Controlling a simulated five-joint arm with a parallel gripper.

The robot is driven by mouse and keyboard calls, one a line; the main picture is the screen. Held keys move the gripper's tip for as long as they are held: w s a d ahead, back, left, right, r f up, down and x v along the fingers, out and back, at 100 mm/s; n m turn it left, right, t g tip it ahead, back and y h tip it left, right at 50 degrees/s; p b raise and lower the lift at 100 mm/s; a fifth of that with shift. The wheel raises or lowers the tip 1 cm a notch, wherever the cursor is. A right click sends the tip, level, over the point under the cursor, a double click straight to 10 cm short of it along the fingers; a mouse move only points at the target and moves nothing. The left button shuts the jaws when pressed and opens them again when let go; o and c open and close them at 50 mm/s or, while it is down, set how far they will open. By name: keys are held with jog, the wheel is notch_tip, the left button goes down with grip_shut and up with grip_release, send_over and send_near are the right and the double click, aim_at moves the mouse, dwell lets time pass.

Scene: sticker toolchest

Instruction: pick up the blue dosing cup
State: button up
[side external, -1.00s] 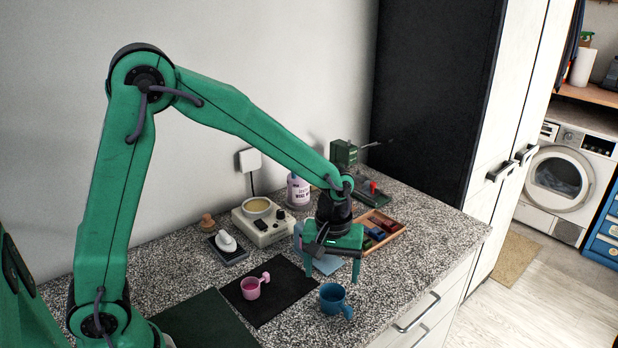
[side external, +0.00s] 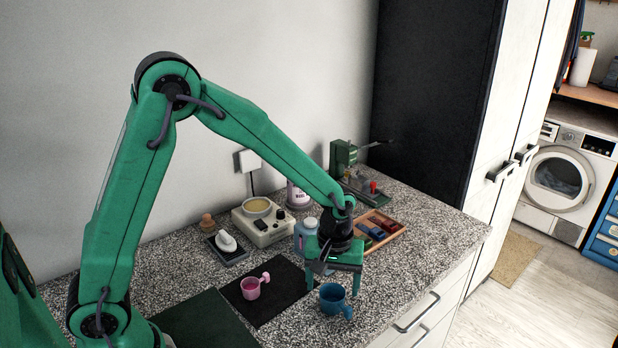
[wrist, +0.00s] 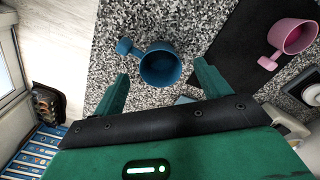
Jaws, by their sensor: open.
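The blue dosing cup (side external: 334,297) stands upright on the speckled counter near its front edge, with its handle toward the lower right in the side view. In the wrist view the blue cup (wrist: 160,66) lies ahead of the fingertips, roughly centred between them, its handle pointing left. My gripper (side external: 333,287) is open and empty, its fingers low and just behind the cup. In the wrist view my gripper (wrist: 163,82) shows both green fingers spread, one on each side of the cup. I see no clear contact with it.
A pink cup (side external: 251,288) stands on a black mat (side external: 268,312) to the left. A wooden tray (side external: 398,236) of coloured blocks lies behind my gripper. A wax warmer (side external: 264,232) and a bottle stand at the back. The counter is bare right of the blue cup.

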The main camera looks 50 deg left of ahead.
aim_at(332, 297)
jog(key=shift+f, duration=2.3)
jog(key=c, duration=1.1)
